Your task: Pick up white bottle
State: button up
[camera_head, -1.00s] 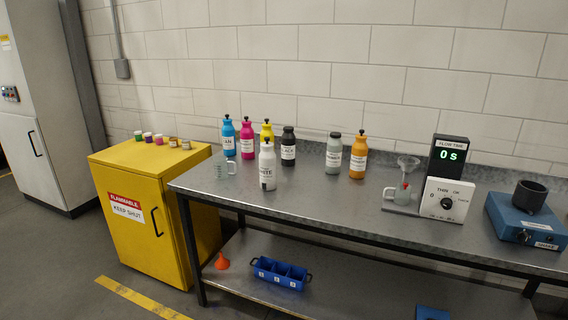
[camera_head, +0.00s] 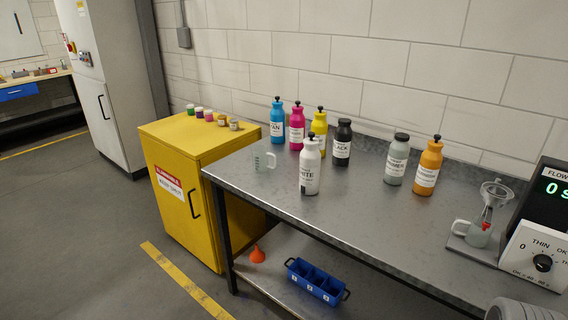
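The white bottle (camera_head: 310,172) stands upright on the grey metal table (camera_head: 370,225), near its left front part. It has a black cap and a label whose visible letters end in "ITE". The yellow bottle (camera_head: 319,122) stands just behind it and is partly hidden by it. My gripper is not in view. A pale rounded part at the bottom right edge looks like a piece of my arm.
Cyan (camera_head: 277,125), magenta (camera_head: 297,128), black (camera_head: 342,145), grey (camera_head: 397,162) and orange (camera_head: 428,168) bottles stand behind and right. A flow timer (camera_head: 553,190) and a funnel stand (camera_head: 484,230) are at right.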

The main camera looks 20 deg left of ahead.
aim_at(310, 157)
jog(key=u, duration=0.75)
jog(key=i, duration=0.75)
jog(key=u, duration=1.15)
jog(key=i, duration=0.65)
